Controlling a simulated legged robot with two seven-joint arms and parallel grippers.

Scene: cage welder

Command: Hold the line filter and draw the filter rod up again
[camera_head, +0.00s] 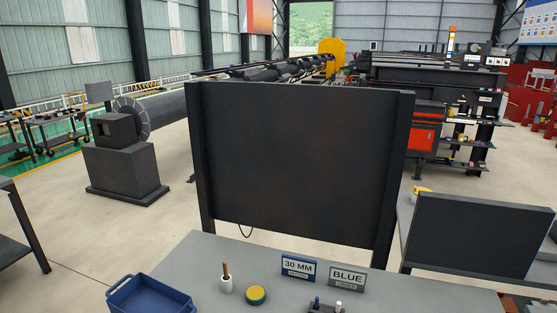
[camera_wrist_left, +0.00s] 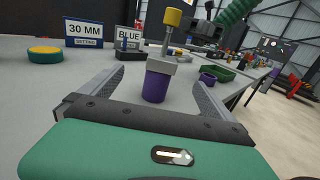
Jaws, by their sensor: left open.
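The line filter (camera_wrist_left: 154,88) stands upright on the grey bench in the left wrist view, with a purple lower body and a grey head. Its filter rod (camera_wrist_left: 167,42) rises above the head, leaning slightly, with a yellow knob (camera_wrist_left: 173,18) on top. My left gripper (camera_wrist_left: 158,77) is open, one finger on each side of the purple body, with a visible gap on both sides. The filter and my left gripper do not show in the head view.
The bench (camera_head: 190,255) carries a blue tray (camera_head: 150,297), a yellow-topped disc (camera_head: 256,294), a "30 MM" sign (camera_head: 298,268) and a "BLUE" sign (camera_head: 347,278). A dark panel (camera_head: 300,165) stands behind. In the left wrist view, a green ribbed part (camera_wrist_left: 236,12) hangs beyond the filter.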

